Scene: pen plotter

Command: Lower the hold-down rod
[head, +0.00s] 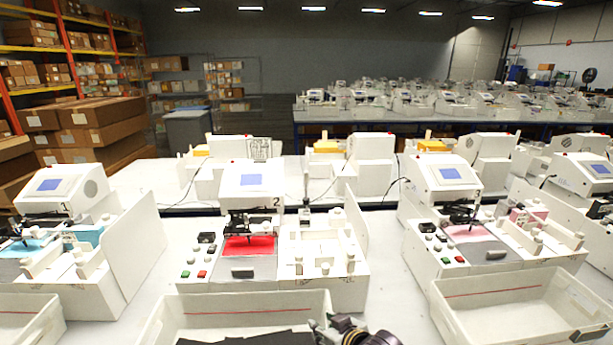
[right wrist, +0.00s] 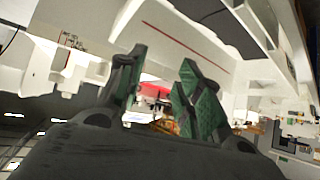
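The middle pen plotter (head: 247,183), marked 2, stands in front of me with a red sheet (head: 248,246) on its bed. A dark pen carriage (head: 243,226) sits over the back of the sheet. I cannot clearly make out the hold-down rod; it is too small to tell from the carriage parts. My right gripper (head: 345,328) is low at the bottom edge, in front of the plotter and apart from it. In the right wrist view its green-padded fingers (right wrist: 160,85) are spread with nothing held between them. My left gripper is not in view.
A white bin (head: 185,313) with dark sheets stands in front of the plotter. Another white bin (head: 520,305) is at the right. Green and red buttons (head: 202,274) sit left of the bed. Similar plotters stand left (head: 55,190) and right (head: 445,180). White upright panels flank the machine.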

